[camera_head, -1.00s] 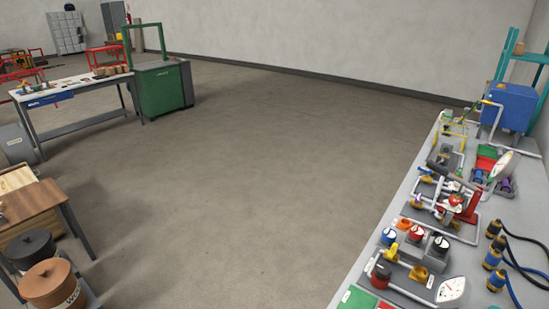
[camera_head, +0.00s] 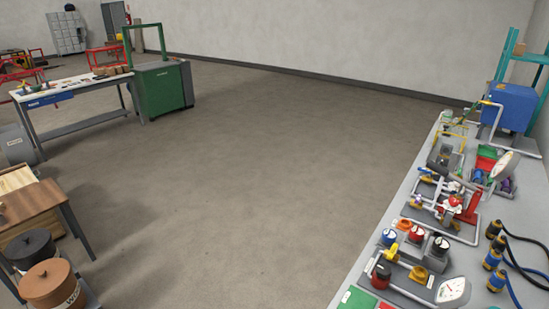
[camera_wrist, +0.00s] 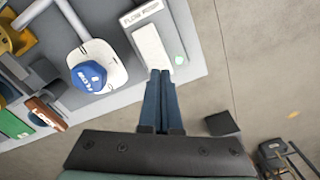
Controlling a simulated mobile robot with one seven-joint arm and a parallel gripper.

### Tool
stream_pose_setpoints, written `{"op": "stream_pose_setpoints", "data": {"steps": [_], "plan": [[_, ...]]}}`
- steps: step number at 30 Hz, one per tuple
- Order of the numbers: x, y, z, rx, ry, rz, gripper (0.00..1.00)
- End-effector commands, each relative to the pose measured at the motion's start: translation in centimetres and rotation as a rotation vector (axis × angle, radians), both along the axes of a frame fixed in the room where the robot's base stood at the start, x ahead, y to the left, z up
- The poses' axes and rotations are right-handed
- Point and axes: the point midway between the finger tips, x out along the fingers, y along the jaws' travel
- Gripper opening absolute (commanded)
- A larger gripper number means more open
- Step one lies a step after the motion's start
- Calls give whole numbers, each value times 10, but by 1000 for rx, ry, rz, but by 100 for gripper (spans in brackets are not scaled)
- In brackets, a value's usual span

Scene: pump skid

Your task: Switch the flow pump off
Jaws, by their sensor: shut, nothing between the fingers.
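In the wrist view a plate labelled FLOW PUMP (camera_wrist: 142,13) lies at the top of a grey panel. The fingers hide part of that end, and the switch position is unclear. A blue knob (camera_wrist: 88,75) on a white base is to the left.
A yellow part (camera_wrist: 16,36) and a brown-and-grey handle (camera_wrist: 45,113) lie further left in the wrist view. The head view shows the crowded bench (camera_head: 361,272) at right, with red, blue and black knobs. Open floor (camera_head: 250,170) lies to its left.

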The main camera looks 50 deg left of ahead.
Motion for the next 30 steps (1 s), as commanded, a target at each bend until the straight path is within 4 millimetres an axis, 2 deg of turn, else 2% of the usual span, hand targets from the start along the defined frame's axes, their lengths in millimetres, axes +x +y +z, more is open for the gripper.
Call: {"op": "stream_pose_setpoints", "data": {"steps": [30], "plan": [[0, 0, -15, 0, 0, 0, 0]]}}
